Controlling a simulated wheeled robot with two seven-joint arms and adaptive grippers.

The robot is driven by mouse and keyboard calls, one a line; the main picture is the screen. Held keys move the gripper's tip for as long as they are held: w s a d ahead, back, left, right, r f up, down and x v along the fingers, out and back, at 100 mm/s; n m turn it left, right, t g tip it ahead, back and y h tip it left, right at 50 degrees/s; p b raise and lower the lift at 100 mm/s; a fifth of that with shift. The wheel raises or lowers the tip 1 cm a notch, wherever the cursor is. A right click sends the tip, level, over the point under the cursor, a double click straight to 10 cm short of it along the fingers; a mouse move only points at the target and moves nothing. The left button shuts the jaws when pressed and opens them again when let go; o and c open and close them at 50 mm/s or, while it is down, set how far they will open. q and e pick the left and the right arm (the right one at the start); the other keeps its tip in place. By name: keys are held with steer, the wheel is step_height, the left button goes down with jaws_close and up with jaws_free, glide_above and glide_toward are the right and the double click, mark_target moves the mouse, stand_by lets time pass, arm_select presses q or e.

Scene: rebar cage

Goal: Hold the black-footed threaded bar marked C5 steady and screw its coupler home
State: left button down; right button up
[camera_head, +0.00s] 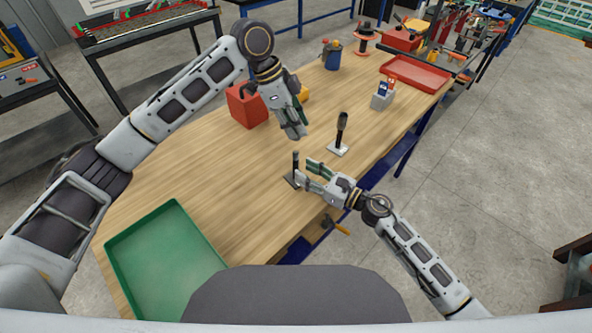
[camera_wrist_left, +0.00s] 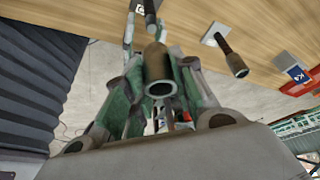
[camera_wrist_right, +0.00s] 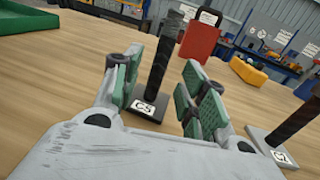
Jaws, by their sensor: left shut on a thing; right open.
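The C5 threaded bar (camera_head: 295,163) stands upright on its dark foot (camera_head: 290,181) near the table's front edge. In the right wrist view the bar (camera_wrist_right: 161,62) rises between the fingers of my right gripper (camera_wrist_right: 163,82), with the C5 label (camera_wrist_right: 144,108) at its base. My right gripper (camera_head: 306,168) is open around the bar, low down. My left gripper (camera_head: 297,134) is above the bar, shut on a brownish coupler (camera_wrist_left: 157,70) whose open end faces the left wrist camera. Beyond it shows a dark bar end (camera_wrist_left: 150,12); I cannot tell whether they touch.
A second bar (camera_head: 342,125) stands on a pale foot (camera_head: 337,149) just beyond; it also shows in the right wrist view (camera_wrist_right: 297,120). A red box (camera_head: 246,106), blue cup (camera_head: 332,57), red tray (camera_head: 415,74) and green tray (camera_head: 165,255) lie around the wooden table (camera_head: 230,180).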

mark_target(296, 167)
steer(key=shift+x, duration=2.2)
jaws_close()
